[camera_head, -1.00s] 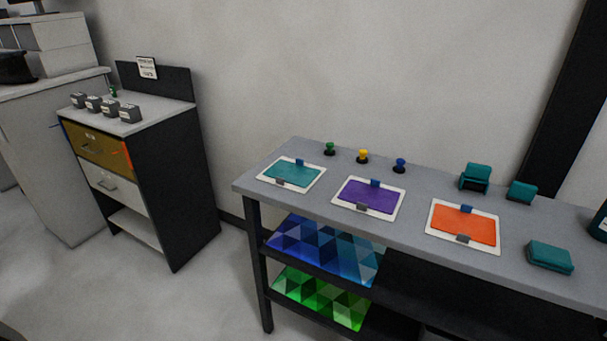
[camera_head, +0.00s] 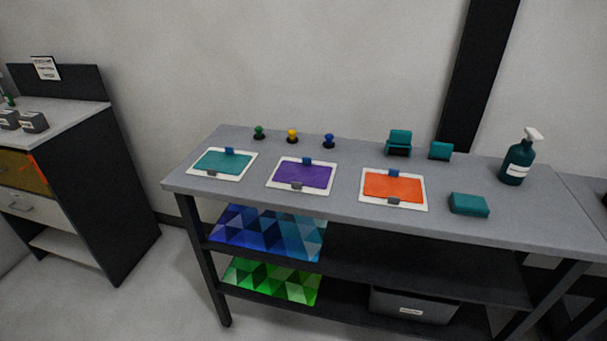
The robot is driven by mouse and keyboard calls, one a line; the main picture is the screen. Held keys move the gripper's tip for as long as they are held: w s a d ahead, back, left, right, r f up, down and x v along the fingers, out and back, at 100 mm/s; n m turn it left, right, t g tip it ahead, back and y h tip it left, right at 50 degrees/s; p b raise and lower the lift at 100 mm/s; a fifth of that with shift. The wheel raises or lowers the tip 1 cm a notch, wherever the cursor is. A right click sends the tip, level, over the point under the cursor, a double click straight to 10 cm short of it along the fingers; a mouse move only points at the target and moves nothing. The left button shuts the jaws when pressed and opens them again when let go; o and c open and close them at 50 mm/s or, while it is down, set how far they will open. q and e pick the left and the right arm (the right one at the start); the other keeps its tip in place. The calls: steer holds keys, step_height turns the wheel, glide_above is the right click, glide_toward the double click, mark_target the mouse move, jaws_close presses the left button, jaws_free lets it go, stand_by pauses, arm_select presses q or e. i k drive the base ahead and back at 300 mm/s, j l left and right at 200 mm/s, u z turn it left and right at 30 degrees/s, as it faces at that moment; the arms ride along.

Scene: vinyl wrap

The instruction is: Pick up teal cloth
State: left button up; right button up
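A folded teal cloth (camera_head: 469,204) lies on the grey workbench top (camera_head: 330,208), near its front edge, to the right of the orange panel. Two more teal items stand behind it: a holder-like teal piece (camera_head: 399,142) and a small teal block (camera_head: 440,151). I cannot tell whether either of these is cloth. Neither of my grippers is in view.
Teal (camera_head: 223,162), purple (camera_head: 303,176) and orange (camera_head: 394,187) panels lie on white boards along the bench. Green, yellow and blue knobs stand behind. A spray bottle (camera_head: 518,160) stands at the right. A drawer cabinet (camera_head: 75,180) is at the left. Bare floor lies between.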

mark_target(461, 204)
steer(key=z, duration=1.25)
